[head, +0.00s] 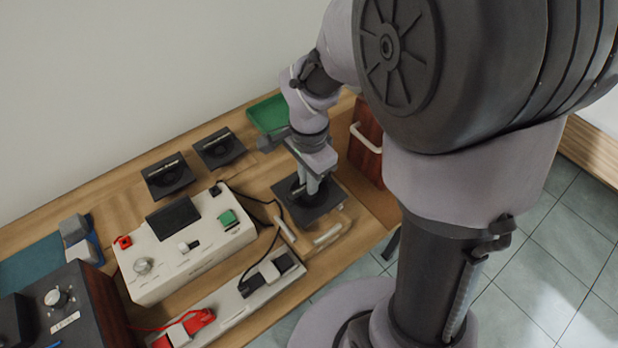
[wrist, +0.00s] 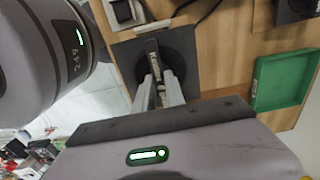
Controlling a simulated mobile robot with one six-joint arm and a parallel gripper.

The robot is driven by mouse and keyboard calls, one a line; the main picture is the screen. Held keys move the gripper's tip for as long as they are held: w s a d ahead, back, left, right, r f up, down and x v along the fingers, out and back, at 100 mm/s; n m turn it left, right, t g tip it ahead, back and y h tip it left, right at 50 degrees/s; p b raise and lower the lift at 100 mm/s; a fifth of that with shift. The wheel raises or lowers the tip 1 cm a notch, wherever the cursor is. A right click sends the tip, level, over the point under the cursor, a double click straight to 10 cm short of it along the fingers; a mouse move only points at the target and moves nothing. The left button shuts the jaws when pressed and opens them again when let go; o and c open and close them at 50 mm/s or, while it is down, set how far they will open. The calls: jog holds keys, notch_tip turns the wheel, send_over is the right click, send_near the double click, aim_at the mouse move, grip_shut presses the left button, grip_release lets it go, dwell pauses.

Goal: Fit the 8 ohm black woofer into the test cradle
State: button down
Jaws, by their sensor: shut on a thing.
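My gripper (head: 312,188) points down and is shut on the bar across the middle of a square black woofer (head: 296,211). In the wrist view the fingers (wrist: 158,82) pinch this pale-marked bar, above the round cone and black square plate (wrist: 189,78). The marking is too small to read, so I cannot confirm 8 ohm. I cannot tell whether the woofer touches the table. A long grey fixture (head: 234,306) with a red clip (head: 190,326) and a black clip (head: 270,272) lies at the front edge; it may be the test cradle.
Two similar black units (head: 168,177) (head: 219,148) lie further back. A cream tester (head: 180,255) with cables stands left of my gripper. A green tray (head: 268,112) is behind, a red-brown box (head: 366,150) to the right. Pale strips (head: 328,235) lie near the front edge.

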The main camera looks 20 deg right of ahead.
jog(key=shift+f, duration=0.1)
jog(key=shift+f+b, duration=4.25)
jog(key=shift+f, duration=0.5)
jog(key=c, duration=1.3)
grip_release()
notch_tip(320, 180, up, 18)
jog(key=p, duration=0.8)
jog(key=shift+f, duration=0.25)
jog(key=shift+p, duration=0.3)
